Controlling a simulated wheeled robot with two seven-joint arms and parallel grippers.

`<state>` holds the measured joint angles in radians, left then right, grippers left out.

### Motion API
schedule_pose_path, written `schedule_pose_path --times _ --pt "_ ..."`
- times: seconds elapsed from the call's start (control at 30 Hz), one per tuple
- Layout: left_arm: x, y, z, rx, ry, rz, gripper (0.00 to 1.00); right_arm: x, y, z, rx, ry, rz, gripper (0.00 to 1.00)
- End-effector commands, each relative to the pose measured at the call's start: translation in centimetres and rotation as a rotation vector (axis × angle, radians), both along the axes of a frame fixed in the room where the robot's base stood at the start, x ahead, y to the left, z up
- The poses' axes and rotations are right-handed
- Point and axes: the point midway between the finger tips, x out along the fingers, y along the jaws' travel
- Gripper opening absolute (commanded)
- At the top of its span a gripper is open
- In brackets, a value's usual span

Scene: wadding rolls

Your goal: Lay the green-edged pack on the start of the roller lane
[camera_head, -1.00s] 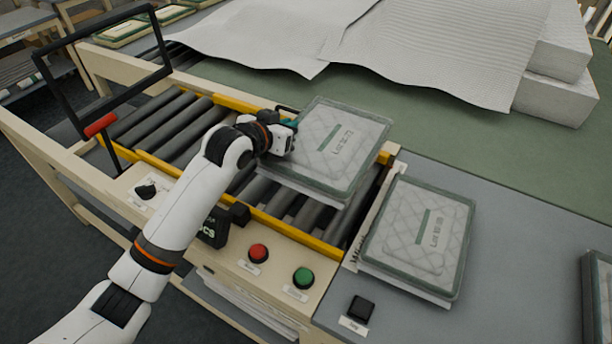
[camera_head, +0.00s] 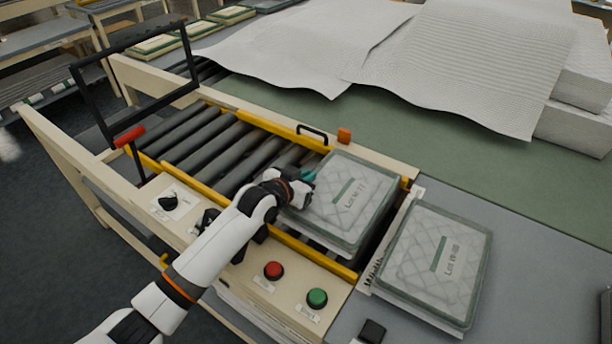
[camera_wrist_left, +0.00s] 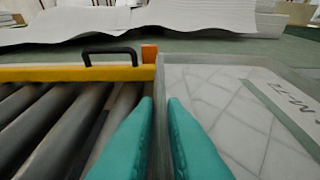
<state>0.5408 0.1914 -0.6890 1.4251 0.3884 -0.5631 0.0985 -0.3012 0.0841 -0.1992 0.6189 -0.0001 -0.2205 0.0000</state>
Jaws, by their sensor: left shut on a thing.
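The green-edged pack (camera_head: 345,205), quilted grey-white with a printed label, lies flat at the right-hand end of the roller lane (camera_head: 205,150), between the yellow rails. It looks down at roller level; I cannot tell whether it fully rests on the rollers. My left gripper (camera_head: 306,183) is shut on the pack's left edge. In the left wrist view the teal fingers (camera_wrist_left: 160,108) close on the edge of the pack (camera_wrist_left: 225,110), with bare rollers (camera_wrist_left: 60,120) to the left. My right gripper is not in view.
A second similar pack (camera_head: 432,262) lies on the grey table to the right. The lane's control panel carries a red button (camera_head: 273,270) and a green button (camera_head: 317,297). A black handle (camera_head: 312,133) and an orange block (camera_head: 344,135) stand by the far rail. Rollers to the left are empty.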

Motion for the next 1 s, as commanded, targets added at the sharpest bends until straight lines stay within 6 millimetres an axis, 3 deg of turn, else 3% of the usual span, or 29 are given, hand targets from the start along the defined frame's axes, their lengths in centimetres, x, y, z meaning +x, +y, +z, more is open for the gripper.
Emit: schedule_pose_path --times 0.57,0.6,0.7,1.0 --pt "0.0 0.0 -1.1 -0.002 0.0 -0.001 0.0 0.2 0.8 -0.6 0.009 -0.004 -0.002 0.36" --pt "0.0 0.0 -1.2 0.0 0.001 -0.001 0.14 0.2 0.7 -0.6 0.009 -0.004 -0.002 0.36" --pt "-0.1 0.0 -1.3 -0.001 0.002 -0.001 0.3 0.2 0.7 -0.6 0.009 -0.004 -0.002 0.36" --pt "-0.1 0.0 -1.3 0.001 0.003 -0.001 0.32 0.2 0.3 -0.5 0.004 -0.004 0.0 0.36"
